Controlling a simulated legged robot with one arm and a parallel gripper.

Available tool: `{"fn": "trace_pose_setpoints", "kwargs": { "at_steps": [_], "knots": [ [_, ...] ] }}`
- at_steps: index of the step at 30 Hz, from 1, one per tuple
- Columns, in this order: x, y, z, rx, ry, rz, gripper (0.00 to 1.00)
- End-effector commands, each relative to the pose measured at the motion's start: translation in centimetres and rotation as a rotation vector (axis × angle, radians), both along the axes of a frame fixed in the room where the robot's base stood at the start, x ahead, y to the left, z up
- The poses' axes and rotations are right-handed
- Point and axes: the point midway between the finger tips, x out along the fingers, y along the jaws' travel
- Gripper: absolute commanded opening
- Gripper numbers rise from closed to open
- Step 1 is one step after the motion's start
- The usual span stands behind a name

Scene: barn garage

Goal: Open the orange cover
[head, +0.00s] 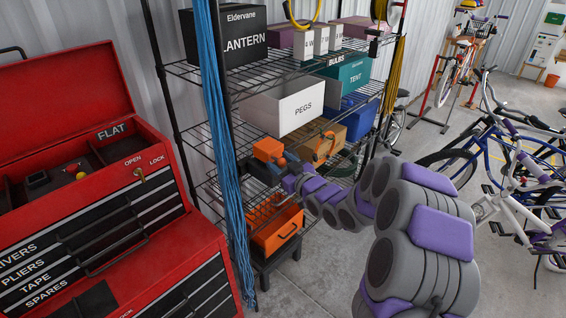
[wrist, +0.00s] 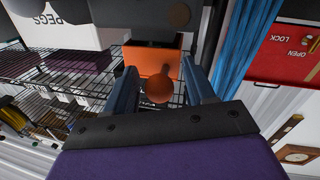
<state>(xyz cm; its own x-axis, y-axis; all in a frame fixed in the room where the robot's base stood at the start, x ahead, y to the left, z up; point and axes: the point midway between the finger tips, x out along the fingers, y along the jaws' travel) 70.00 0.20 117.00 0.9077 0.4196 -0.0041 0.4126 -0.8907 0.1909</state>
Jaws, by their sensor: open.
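In the head view an orange block-shaped piece (head: 268,148), which looks like the orange cover, stands at the middle shelf's left end. The wrist view is upside down and shows an orange boxy part (wrist: 150,60) against a dark part. A round orange-brown knob (wrist: 160,88) appears between my fingers. My gripper (head: 267,171) is at the shelf beside the orange piece. In the wrist view its two blue fingers (wrist: 159,68) are spread apart on either side of the knob. I cannot tell whether they touch it. The orange piece's lower part is partly hidden by my gripper.
An orange handled box (head: 277,232) is below. A red tool chest (head: 130,205) stands left; bicycles (head: 500,155) stand right.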

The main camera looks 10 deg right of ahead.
Motion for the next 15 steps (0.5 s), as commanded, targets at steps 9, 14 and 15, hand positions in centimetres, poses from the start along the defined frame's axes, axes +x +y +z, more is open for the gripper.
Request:
{"fn": "trace_pose_setpoints", "kwargs": {
  "at_steps": [9,14,15],
  "knots": [
    [-0.08,-0.86,0.08,0.007,-0.001,-0.001,0.37],
    [-0.1,-0.87,0.08,0.007,-0.002,-0.002,0.22],
    [-0.09,-0.81,0.08,0.006,-0.001,-0.002,0.18]
  ]
}}
